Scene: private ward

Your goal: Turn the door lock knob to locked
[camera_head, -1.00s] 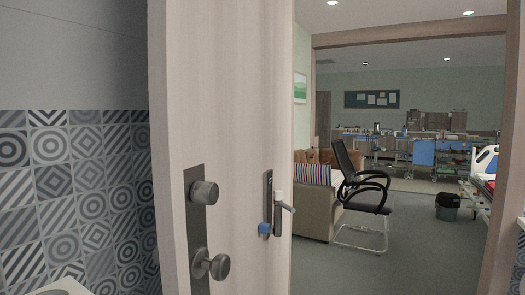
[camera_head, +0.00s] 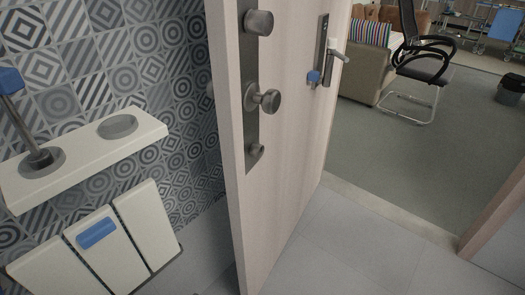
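A pale wooden door (camera_head: 285,150) stands open, seen nearly edge on. On its near part is a dark metal plate (camera_head: 247,75) with a round upper knob (camera_head: 258,22) and a round lower knob (camera_head: 266,100). Farther along the door is a second dark plate (camera_head: 322,50) with a lever handle (camera_head: 337,54) and a small blue knob (camera_head: 314,77) below it. I cannot tell which knob is the lock knob, or whether it is locked. Neither gripper is in view.
A white shelf (camera_head: 82,150) with a blue-topped dark rod (camera_head: 22,120) juts from the tiled wall at left. White panels (camera_head: 95,245) stand below it. The doorway floor (camera_head: 390,165) is clear; a black chair (camera_head: 420,60) and sofa (camera_head: 362,72) stand beyond.

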